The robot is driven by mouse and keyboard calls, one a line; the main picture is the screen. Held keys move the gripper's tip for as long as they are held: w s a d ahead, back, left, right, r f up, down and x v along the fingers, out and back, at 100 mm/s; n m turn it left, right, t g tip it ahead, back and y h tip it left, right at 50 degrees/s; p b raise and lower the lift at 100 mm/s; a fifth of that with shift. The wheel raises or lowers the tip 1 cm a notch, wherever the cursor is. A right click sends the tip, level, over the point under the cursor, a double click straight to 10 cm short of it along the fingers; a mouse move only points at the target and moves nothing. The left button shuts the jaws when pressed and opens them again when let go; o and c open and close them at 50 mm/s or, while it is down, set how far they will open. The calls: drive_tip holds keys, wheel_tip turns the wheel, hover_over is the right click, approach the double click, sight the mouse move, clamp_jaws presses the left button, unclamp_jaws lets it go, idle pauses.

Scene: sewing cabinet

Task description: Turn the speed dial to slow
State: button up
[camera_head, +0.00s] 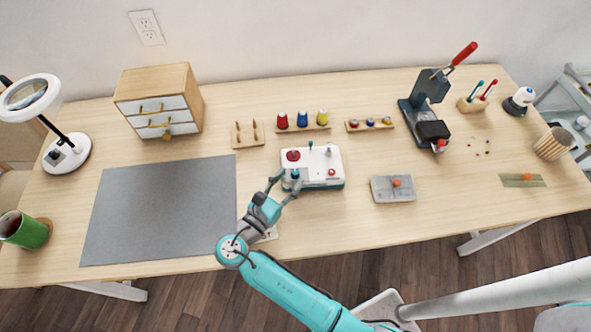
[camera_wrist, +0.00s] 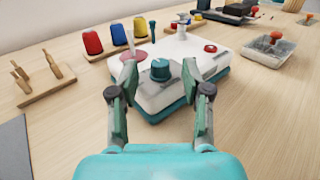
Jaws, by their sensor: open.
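The speed dial is a teal knob (camera_wrist: 160,69) on the front of a white machine with a teal base (camera_wrist: 205,58). The machine (camera_head: 325,163) stands near the middle of the table in the head view. My gripper (camera_wrist: 158,72) is open, with one finger on each side of the knob in the wrist view. I cannot tell whether the fingers touch it. In the head view my gripper (camera_head: 285,180) is at the machine's front left. The dial's markings are too small to read.
Behind the machine, a rack (camera_head: 302,128) holds red, blue and yellow spools. A grey mat (camera_head: 160,210) lies left, and a grey tray (camera_head: 393,194) with an orange knob stands right. A black press with a red handle (camera_head: 430,110) is farther back.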

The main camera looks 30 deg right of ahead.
sight(293, 175)
drive_tip(key=shift+x, duration=1.7)
drive_tip(key=shift+c, duration=0.2)
clamp_jaws()
